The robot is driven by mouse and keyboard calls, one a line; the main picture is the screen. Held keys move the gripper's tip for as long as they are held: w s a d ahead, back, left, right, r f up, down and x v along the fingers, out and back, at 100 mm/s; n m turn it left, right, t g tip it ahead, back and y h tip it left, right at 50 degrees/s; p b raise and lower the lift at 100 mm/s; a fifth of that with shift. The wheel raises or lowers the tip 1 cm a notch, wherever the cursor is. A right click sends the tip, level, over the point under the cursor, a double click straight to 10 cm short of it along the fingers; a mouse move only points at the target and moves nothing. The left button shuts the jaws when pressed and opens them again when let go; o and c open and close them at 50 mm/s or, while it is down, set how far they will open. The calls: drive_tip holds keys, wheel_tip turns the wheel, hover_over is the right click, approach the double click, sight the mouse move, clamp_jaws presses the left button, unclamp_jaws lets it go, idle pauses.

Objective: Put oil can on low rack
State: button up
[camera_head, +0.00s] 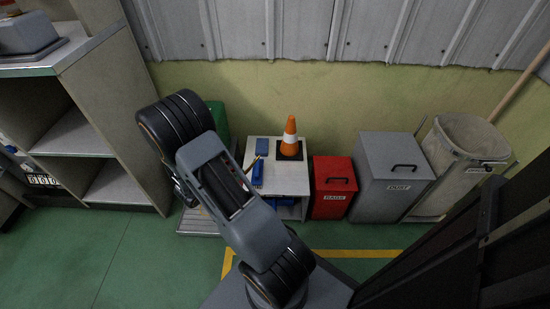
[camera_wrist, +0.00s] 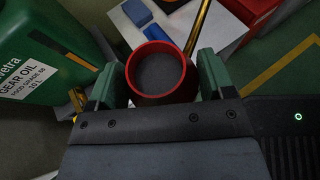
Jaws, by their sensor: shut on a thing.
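My gripper (camera_wrist: 163,78) is shut on the red round oil can (camera_wrist: 163,57), with a green-padded finger on each side of it. I see the can's red rim and grey round face. A thin brass rod, which looks like its spout, points up and right beside it. The low rack (camera_head: 288,178) has a pale top and stands by the wall in the head view. Its pale top (camera_wrist: 180,20) also shows beyond the can in the wrist view. In the head view my arm hides the gripper and most of the can.
An orange cone (camera_head: 290,139) and blue items (camera_head: 258,172) stand on the rack top. A green gear oil can (camera_wrist: 42,70) is left of the rack. Red (camera_head: 332,188) and grey (camera_head: 390,175) bins stand right of it. A tall shelf (camera_head: 118,115) is at the left.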

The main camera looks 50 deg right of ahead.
drive_tip(key=s+d+f+m+g+p, duration=0.1)
drive_tip(key=s+d+m+g+p, duration=0.3)
drive_tip(key=s+d, duration=0.65)
drive_tip(key=shift+m+g+y, duration=0.3)
drive_tip(key=shift+m+g, duration=0.1)
drive_tip(key=shift+g, duration=0.4)
drive_tip(key=shift+d+f+b, duration=4.35)
drive_tip(key=shift+d+f, duration=2.2)
drive_tip(key=shift+f, duration=0.15)
drive_tip(key=shift+f, duration=0.1)
drive_tip(key=shift+f+b, duration=0.15)
drive_tip(key=shift+b, duration=0.15)
drive_tip(key=o, duration=1.5)
drive_tip(key=shift+o, duration=0.2)
